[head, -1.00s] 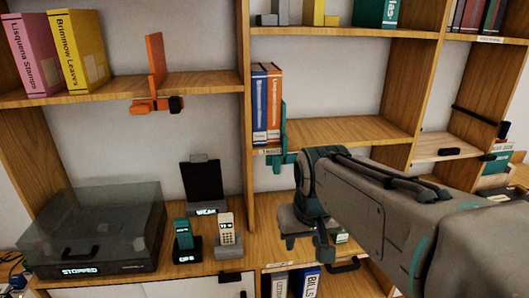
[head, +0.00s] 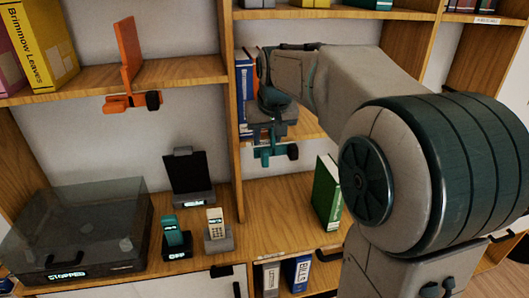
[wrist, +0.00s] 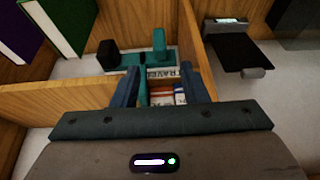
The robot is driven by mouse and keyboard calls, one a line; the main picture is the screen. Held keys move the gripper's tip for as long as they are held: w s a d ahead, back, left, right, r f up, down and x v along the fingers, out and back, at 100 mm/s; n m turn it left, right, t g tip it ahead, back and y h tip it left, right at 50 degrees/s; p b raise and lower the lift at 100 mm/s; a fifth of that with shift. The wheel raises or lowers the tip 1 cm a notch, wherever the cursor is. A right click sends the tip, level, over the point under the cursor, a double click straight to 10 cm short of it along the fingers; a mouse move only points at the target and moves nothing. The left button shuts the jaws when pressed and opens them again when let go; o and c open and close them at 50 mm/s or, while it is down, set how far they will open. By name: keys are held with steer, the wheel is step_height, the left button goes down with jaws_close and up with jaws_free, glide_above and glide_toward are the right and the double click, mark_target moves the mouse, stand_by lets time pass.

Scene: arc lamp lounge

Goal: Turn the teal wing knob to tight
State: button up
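A teal clamp bookend (head: 266,151) sits at the front edge of the middle shelf, low beneath my gripper in the head view. In the wrist view its teal wing knob (wrist: 159,40) stands up beyond the shelf edge, with a black block (wrist: 108,56) on the clamp's left. My gripper (wrist: 164,82) is open. Its two dark blue fingers lie on either side of the bookend's teal plate and the book ends, short of the wing knob in the picture. I cannot tell whether they touch anything. In the head view my gripper (head: 265,130) partly hides the bookend and books.
A similar orange bookend (head: 128,70) stands on the left shelf. Below are a turntable (head: 80,230), two handsets (head: 175,237) and a black stand (head: 188,172). A green book (head: 326,195) stands on the lower shelf, which has bare room left of it.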

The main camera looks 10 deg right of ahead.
mark_target(265, 152)
steer(key=x, duration=0.8)
steer(key=shift+w+f+p, duration=0.1)
steer(key=shift+f+p, duration=0.05)
steer(key=shift+p, duration=0.15)
jaws_close()
